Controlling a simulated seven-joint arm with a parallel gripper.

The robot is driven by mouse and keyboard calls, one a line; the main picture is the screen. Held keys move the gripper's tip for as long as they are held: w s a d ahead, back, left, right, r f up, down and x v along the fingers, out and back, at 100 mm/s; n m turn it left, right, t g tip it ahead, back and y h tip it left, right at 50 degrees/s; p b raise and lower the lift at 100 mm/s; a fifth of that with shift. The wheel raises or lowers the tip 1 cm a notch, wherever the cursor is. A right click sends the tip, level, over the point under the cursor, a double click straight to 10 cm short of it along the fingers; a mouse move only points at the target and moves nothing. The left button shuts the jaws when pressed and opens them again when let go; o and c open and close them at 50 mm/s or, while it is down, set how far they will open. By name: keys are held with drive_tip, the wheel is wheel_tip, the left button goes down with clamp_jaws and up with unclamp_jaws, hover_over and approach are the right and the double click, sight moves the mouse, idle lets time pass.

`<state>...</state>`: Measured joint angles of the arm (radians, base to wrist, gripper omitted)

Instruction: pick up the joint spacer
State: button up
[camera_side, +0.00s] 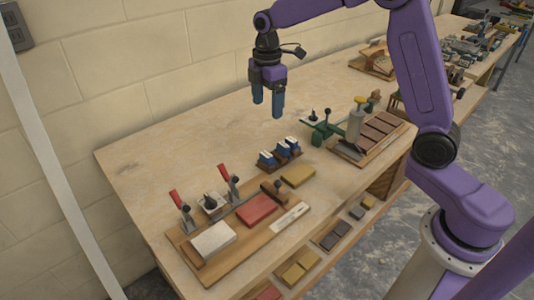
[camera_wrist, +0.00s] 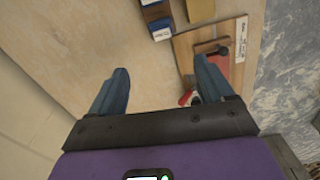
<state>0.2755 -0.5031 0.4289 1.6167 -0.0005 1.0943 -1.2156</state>
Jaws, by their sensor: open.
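My gripper (camera_side: 267,106) is open and empty, high above the bare back part of the bench. I cannot tell for sure which item is the joint spacer. A small dark wooden rack (camera_side: 267,168) holds several blue-and-white pieces (camera_side: 283,147), below and slightly right of my gripper in the side view. The rack's blue end (camera_wrist: 155,12) shows at the top of the wrist view. A white marked strip (camera_side: 290,217) lies on the board's front edge; it also shows in the wrist view (camera_wrist: 241,38).
A wooden board (camera_side: 190,257) carries a white block (camera_side: 212,239), a red block (camera_side: 256,209) and red-handled clamps (camera_side: 229,180). A yellow block (camera_side: 298,175) lies beside the rack. A green fixture (camera_side: 322,132) and brick tray (camera_side: 378,135) stand right. The bench's back left is clear.

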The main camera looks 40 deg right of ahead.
drive_tip(key=r+n, duration=0.1)
hover_over(267, 154)
drive_tip(key=f, duration=1)
drive_tip(key=shift+d+f, duration=0.2)
drive_tip(key=shift+f, duration=0.15)
drive_tip(key=shift+a+f, duration=0.2)
drive_tip(key=shift+f, duration=3.1)
drive_tip(key=c, duration=1.4)
drive_tip(key=shift+o, duration=0.2)
drive_tip(key=shift+r, duration=0.1)
